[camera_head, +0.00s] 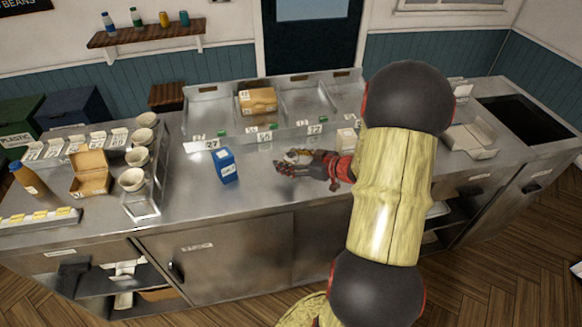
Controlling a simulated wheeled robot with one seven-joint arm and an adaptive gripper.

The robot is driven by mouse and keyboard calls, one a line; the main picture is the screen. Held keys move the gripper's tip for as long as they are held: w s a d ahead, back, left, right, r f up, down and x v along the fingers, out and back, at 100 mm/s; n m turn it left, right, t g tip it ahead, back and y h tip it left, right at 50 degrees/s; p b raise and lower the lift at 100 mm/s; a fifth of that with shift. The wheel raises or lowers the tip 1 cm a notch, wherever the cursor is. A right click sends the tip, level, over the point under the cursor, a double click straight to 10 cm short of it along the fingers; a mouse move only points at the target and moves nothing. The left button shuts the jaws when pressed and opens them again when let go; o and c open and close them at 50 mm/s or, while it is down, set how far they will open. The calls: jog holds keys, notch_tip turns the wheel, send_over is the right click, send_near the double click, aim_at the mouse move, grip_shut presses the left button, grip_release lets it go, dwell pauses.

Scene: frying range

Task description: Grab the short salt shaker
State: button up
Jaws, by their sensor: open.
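My gripper (285,164) is low over the steel counter, reaching in from the right with its dark red fingers pointing left. Its fingers are open. A small pale object (297,156) shows at the fingers, partly hidden by them; it may be the short salt shaker, but it is too small to tell. I cannot tell whether the fingers touch it. A blue carton with a white label (226,168) stands upright on the counter, left of my gripper and apart from it.
Steel bays with number cards line the counter (190,212) behind; one holds a brown box (257,101). A small pale box (346,139) stands behind my gripper. At left are stacked bowls (132,179), an open carton (90,183) and a bottle (27,180). The front middle is clear.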

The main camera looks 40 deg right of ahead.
jog(key=b+x, duration=0.1)
jog(key=x, duration=0.3)
jog(key=shift+w+d+f, duration=0.1)
jog(key=shift+d+f, duration=0.05)
jog(key=shift+f, duration=0.1)
jog(key=shift+r, duration=0.1)
jog(key=shift+c, duration=1.1)
jog(key=c, duration=1.3)
